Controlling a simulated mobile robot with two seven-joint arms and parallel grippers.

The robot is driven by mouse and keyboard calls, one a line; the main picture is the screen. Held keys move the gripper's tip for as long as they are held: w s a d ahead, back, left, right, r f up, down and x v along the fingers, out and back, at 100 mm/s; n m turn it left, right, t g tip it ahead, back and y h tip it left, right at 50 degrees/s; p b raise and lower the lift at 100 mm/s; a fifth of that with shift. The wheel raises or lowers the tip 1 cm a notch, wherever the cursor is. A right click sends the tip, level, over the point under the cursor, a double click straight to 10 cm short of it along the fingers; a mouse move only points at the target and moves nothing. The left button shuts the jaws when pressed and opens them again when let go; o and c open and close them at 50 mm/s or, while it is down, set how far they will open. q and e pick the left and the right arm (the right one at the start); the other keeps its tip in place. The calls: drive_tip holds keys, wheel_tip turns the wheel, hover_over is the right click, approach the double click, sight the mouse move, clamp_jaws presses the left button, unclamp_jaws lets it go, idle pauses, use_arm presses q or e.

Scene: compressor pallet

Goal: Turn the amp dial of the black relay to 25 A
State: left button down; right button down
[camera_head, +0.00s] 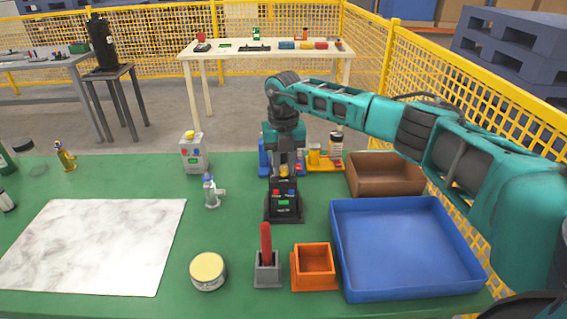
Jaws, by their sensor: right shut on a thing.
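The black relay (284,208) stands upright near the middle of the green table. It has a green display and red and blue spots on its front. My right gripper (285,176) points straight down at its top and is shut on the amp dial there. The fingers cover most of the dial, so its setting cannot be read. A grey relay (194,158) with a yellow dial on top stands further back to the left. My left gripper is not in view.
A small grey-white fixture (211,191) stands left of the black relay. In front are a round tin (207,271), a grey holder (267,273) with a red handle, and an orange box (314,268). A blue tray (406,290) and brown box (386,180) lie right. A marble board (95,245) lies left.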

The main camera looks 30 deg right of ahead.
sight(283, 169)
drive_tip(key=c, duration=0.9)
unclamp_jaws()
wheel_tip(283, 169, up, 13)
drive_tip(key=shift+f, duration=0.1)
